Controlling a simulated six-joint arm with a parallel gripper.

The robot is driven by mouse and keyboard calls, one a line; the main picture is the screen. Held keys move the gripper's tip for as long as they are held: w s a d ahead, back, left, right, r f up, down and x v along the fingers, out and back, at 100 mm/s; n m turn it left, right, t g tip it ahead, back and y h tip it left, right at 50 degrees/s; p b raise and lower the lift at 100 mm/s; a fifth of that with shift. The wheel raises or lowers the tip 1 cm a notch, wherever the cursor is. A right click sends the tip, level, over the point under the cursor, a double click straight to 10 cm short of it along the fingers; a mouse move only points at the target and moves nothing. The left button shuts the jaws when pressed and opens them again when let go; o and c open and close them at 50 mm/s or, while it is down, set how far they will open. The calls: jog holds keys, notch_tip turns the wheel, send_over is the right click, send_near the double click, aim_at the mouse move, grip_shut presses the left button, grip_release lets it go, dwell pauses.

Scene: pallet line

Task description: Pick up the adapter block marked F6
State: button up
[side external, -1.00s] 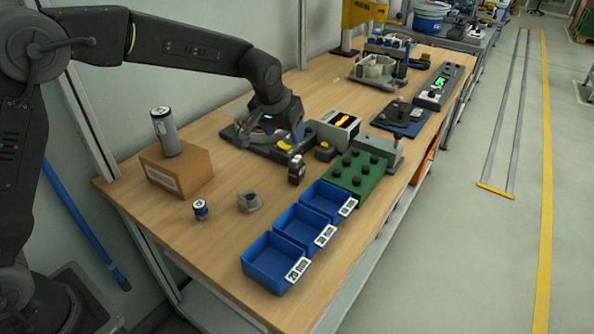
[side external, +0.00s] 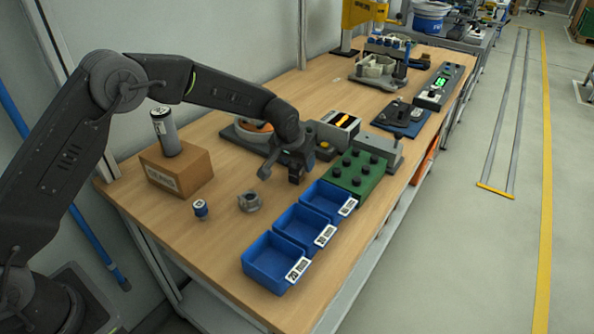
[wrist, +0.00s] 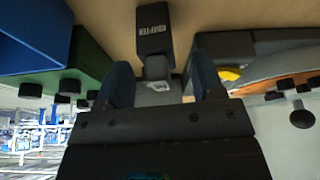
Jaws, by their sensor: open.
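In the wrist view, which is upside down, a small dark block (wrist: 153,28) with pale lettering stands on the bench, with a grey part (wrist: 157,68) beside it. I cannot read an F6 mark, so I cannot confirm this is the adapter block. My gripper (wrist: 158,88) is open, its two fingers to either side of the grey part in this picture, with no clear contact. In the side external view my gripper (side external: 283,174) is low over the bench, behind the blue bins. The dark block (side external: 296,174) there is largely merged with the gripper.
Blue bins (side external: 270,262) and a green box with black knobs (side external: 347,182) stand to the right. A black fixture (side external: 238,133) is behind.

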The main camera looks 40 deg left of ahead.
jog(key=shift+w+f, duration=0.25)
jog(key=shift+f, duration=0.4)
jog(key=shift+c, duration=0.3)
jog(key=c, duration=1)
jog(key=shift+o, duration=0.2)
jog(key=shift+r, duration=0.15)
